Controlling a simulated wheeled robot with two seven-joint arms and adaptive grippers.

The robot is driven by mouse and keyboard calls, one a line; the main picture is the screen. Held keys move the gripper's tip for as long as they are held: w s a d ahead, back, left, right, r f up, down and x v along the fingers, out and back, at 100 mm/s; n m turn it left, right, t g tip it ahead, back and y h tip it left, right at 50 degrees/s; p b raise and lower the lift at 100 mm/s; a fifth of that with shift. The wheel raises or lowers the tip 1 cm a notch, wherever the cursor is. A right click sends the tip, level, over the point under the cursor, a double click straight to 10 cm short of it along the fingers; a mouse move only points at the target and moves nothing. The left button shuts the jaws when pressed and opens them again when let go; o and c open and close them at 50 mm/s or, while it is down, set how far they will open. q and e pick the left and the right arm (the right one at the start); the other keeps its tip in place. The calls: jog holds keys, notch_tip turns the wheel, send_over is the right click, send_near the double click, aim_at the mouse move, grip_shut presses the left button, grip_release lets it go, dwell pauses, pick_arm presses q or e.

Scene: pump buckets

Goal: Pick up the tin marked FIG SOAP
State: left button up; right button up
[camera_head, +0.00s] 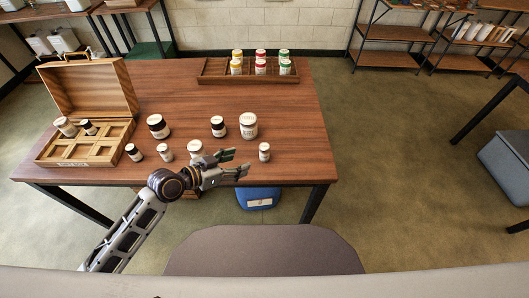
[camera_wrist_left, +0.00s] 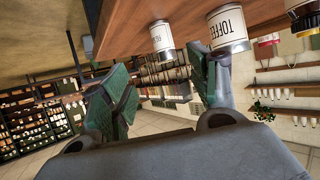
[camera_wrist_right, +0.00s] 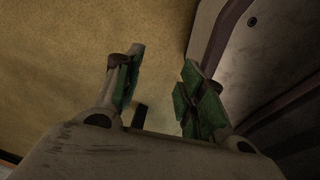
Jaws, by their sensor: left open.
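Several small jars and tins stand on the wooden table (camera_head: 290,110); their labels are too small to read in the head view, so I cannot tell which is FIG SOAP. My left gripper (camera_head: 238,162) is open and empty at the table's front edge. A small white tin (camera_head: 264,151) stands just right of its fingertips, and another white tin (camera_head: 195,147) stands behind its wrist. In the left wrist view, a tin marked TOFFEE (camera_wrist_left: 228,28) and a smaller labelled tin (camera_wrist_left: 162,38) show beyond the open fingers (camera_wrist_left: 165,90). My right gripper (camera_wrist_right: 160,85) is open and empty.
An open-lidded wooden box (camera_head: 72,150) with compartments holds two jars at the left. A divided tray (camera_head: 212,75) with several colour-lidded jars stands at the back. A blue bin (camera_head: 257,198) sits under the front edge. The table's right side is clear.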

aim_at(264, 149)
pick_arm(q)
jog(key=shift+w+r, duration=0.35)
jog(key=shift+w, duration=0.05)
pick_arm(e)
jog(key=shift+s+d+f, duration=0.2)
jog(key=shift+s, duration=0.3)
jog(key=shift+s+d+f, duration=0.2)
jog(key=shift+s, duration=0.35)
jog(key=shift+s+d+f, duration=0.2)
jog(key=shift+s, duration=0.3)
pick_arm(q)
jog(key=shift+x, duration=3.9)
jog(key=shift+w+d, duration=0.25)
jog(key=shift+d, duration=0.05)
pick_arm(e)
jog(key=shift+a+r, duration=0.15)
jog(key=shift+a, duration=0.1)
jog(key=shift+s, duration=0.15)
pick_arm(q)
jog(key=shift+w, duration=0.1)
jog(key=shift+p+x, duration=0.4)
jog(key=shift+x, duration=2.15)
pick_arm(e)
jog(key=shift+a+r, duration=0.15)
jog(key=shift+r, duration=0.05)
